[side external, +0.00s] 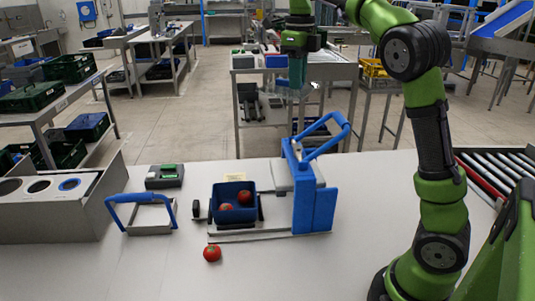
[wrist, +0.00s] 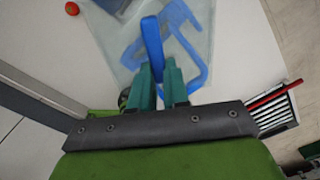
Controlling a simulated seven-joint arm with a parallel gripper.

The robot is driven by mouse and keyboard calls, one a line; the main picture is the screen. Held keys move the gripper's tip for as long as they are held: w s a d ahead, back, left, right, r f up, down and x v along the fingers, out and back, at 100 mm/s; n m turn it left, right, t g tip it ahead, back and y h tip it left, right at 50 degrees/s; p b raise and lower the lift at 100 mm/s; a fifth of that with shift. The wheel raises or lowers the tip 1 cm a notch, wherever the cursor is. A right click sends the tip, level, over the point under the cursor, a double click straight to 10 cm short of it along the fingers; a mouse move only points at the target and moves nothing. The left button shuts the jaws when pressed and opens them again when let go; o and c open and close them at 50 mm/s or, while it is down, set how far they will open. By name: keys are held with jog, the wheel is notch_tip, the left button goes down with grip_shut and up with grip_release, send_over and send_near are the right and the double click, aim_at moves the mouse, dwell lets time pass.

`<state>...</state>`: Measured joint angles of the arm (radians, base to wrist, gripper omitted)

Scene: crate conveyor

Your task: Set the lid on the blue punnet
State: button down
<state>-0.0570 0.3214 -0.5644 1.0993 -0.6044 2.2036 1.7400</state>
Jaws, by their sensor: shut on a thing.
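The blue punnet (side external: 233,213) stands on a flat metal fixture on the white table, with two red tomatoes (side external: 244,197) visible inside and no lid on it. My gripper (side external: 297,84) is high above the table, up and to the right of the punnet in the side view. The lid is hard to make out in the side view. Only a dim corner of the punnet shows at the top of the wrist view.
A blue upright press (side external: 315,208) with a raised blue handle (side external: 325,140) stands right of the punnet. A loose tomato (side external: 212,253) lies in front. A blue-handled frame (side external: 147,215) and a dark green-topped box (side external: 165,176) are to the left. A roller conveyor (side external: 500,172) is at right.

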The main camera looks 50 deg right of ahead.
jog(key=w+a+f+n, duration=0.3)
jog(key=w+a+n, duration=0.45)
jog(key=a, duration=0.55)
jog(key=shift+m, duration=0.25)
jog(key=shift+w+d+f, duration=0.15)
jog(key=shift+f, duration=6)
jog(key=shift+w+d+f, duration=0.1)
jog(key=shift+w+f, duration=0.05)
jog(key=shift+f, duration=5.95)
jog(key=c, duration=0.6)
grip_release()
jog(key=shift+c, duration=0.2)
jog(key=shift+r, duration=0.1)
notch_tip(320, 180, up, 7)
